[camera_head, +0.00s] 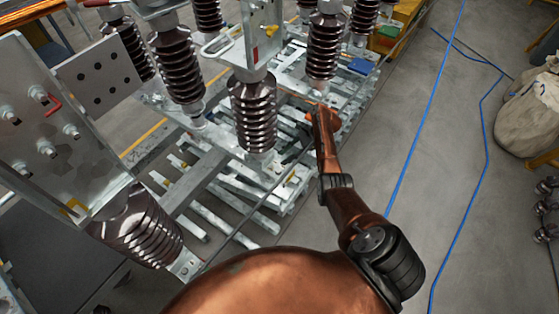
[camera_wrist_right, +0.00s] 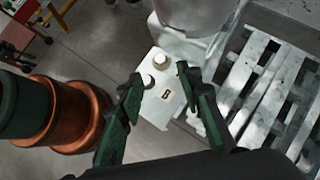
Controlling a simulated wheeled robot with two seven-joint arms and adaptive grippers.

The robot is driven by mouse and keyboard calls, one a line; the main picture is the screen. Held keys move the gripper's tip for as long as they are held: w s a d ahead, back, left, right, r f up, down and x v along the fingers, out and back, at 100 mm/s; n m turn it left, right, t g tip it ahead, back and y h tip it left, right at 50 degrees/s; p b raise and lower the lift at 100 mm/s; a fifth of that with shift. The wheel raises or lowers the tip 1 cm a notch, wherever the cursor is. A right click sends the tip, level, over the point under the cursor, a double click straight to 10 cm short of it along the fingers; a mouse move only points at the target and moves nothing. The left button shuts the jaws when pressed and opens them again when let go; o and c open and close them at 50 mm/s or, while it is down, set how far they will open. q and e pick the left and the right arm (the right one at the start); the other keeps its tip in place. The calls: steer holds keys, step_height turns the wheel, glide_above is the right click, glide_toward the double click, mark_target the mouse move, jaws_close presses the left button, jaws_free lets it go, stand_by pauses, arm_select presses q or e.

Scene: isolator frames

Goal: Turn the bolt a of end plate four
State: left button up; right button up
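In the right wrist view a pale end plate (camera_wrist_right: 152,108) carries a round light bolt head (camera_wrist_right: 160,55). A second, smaller round head (camera_wrist_right: 148,80) sits closer to my fingers. A small dark mark (camera_wrist_right: 166,95) is on the plate, too small to read surely. My right gripper (camera_wrist_right: 159,74) is open, its two dark green fingers on either side of the plate area in the picture. Nothing is held between the fingertips. In the head view my right gripper (camera_head: 317,112) is beside the base of an insulator (camera_head: 322,45). My left gripper is not in view.
A large metal plate with several bolts (camera_head: 62,128) stands at the left on a dark ribbed insulator (camera_head: 140,228). Another ribbed insulator (camera_head: 254,115) stands left of my right arm. Slatted metal framing (camera_head: 228,195) lies below.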

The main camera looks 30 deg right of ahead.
steer(key=shift+s+d+r, duration=0.15)
steer(key=shift+d+r, duration=0.15)
steer(key=shift+r, duration=0.05)
